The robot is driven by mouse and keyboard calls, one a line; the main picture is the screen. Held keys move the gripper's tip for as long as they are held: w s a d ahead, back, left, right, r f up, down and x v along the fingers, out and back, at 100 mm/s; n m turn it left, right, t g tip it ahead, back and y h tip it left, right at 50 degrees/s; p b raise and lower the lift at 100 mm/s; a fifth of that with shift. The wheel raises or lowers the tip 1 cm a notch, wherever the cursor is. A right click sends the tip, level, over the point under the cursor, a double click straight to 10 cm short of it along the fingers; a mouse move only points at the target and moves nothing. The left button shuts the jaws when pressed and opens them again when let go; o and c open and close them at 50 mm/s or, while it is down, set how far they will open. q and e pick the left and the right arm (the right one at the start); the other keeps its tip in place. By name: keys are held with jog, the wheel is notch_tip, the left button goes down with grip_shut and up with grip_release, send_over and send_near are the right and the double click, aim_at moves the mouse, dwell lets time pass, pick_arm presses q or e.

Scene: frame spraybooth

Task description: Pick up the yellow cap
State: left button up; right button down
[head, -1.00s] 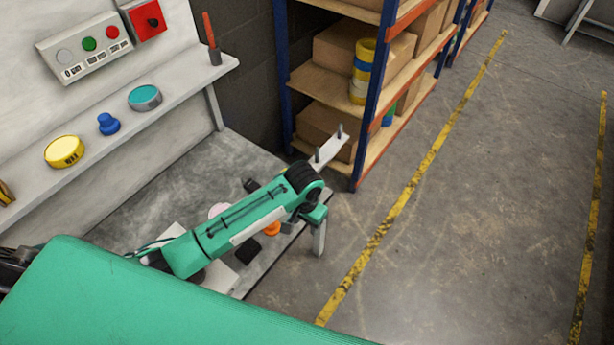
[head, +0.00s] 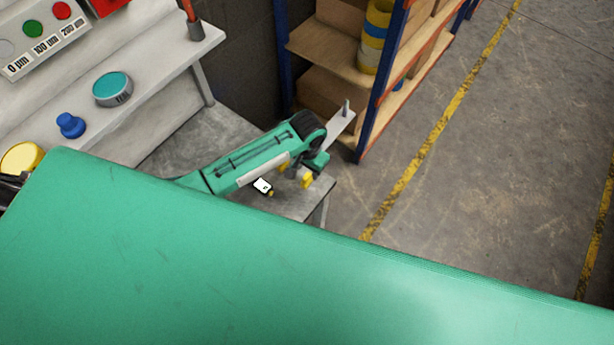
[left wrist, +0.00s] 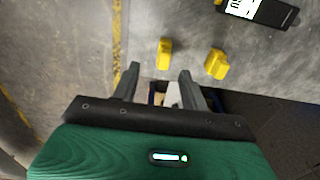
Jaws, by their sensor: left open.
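Two small yellow pieces lie on the grey table; I cannot tell which one is the yellow cap. In the left wrist view, one yellow piece (left wrist: 165,53) is just beyond the gap between my fingertips, and the other yellow piece (left wrist: 216,64) lies to the right, outside the right finger. My left gripper (left wrist: 159,72) is open with nothing between its fingers. In the head view, the left gripper (head: 297,173) hangs over the table near its corner, with one yellow piece (head: 306,182) beside it. The other is partly hidden by the arm. My right gripper is out of view.
A black gauge with a white display (head: 262,186) lies on the table (head: 205,135). The wall shelf holds a yellow disc (head: 20,158), blue knob (head: 70,125) and teal disc (head: 113,89). A storage rack (head: 370,85) stands beyond. My green body hides much of the table.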

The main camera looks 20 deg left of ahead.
aim_at(307, 176)
pick_arm(q)
jog(key=shift+f, duration=1.1)
jog(key=shift+w+a+f, duration=0.1)
jog(key=shift+w+f, duration=0.05)
jog(key=shift+f, duration=0.3)
jog(key=f, duration=0.3)
jog(key=shift+w+a+f, duration=0.15)
jog(key=shift+w, duration=0.2)
jog(key=shift+f, duration=0.65)
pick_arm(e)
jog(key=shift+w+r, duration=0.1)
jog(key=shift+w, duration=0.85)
pick_arm(q)
grip_shut()
